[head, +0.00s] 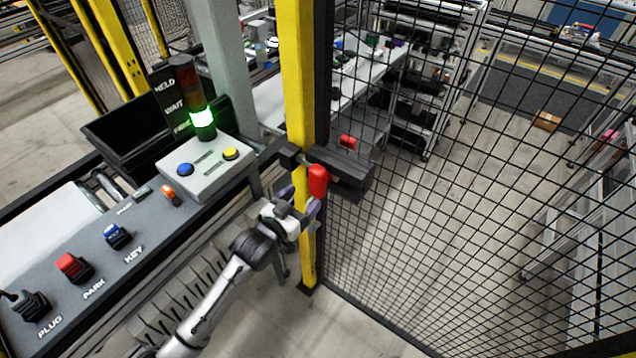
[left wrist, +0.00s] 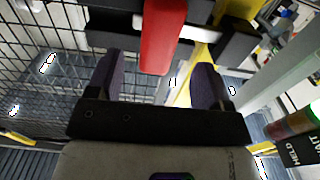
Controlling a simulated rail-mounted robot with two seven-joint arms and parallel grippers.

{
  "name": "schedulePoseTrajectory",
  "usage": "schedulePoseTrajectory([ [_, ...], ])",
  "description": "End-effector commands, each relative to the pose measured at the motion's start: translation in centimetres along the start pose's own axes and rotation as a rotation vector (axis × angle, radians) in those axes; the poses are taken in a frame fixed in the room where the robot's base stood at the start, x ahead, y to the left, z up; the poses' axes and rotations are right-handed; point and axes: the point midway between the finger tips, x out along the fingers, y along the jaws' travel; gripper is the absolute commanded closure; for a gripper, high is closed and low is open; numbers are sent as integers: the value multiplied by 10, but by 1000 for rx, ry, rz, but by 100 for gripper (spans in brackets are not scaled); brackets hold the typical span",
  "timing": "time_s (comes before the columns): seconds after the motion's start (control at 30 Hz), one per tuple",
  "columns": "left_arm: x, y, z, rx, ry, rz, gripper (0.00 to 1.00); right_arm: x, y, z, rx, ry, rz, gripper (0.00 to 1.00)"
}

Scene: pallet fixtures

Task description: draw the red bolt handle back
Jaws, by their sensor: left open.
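The red bolt handle (head: 318,181) sticks out from a dark bolt housing (head: 345,172) on the yellow post. My left gripper (head: 299,200) is open just below and in front of the handle, its two purple fingers pointing up at it. In the left wrist view, the red handle (left wrist: 162,38) hangs down between the open fingers of my left gripper (left wrist: 157,64), with a gap on both sides. The fingers do not close on it. My right gripper is in neither view.
The yellow post (head: 297,80) stands beside a black mesh fence (head: 470,190). Left of it is a grey panel (head: 90,262) with plug, park and key fixtures, a button box (head: 207,168) and a signal lamp lit green (head: 202,118). A second red part (head: 347,141) sits behind the housing.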

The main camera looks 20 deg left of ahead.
Motion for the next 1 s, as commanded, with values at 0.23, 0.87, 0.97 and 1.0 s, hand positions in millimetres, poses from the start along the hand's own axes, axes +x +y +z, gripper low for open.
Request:
schedulePoseTrajectory([
  [0.23, 42, 0, 0, 1, -1, 0, 27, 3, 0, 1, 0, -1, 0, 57],
  [0.87, 71, 0, 0, 1, -2, 0, 27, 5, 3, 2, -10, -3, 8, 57],
  [0.97, 70, 0, 0, 1, -2, 0, 29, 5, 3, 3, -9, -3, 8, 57],
  [1.0, 70, 0, 0, 1, -2, 0, 33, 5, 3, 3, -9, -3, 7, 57],
])
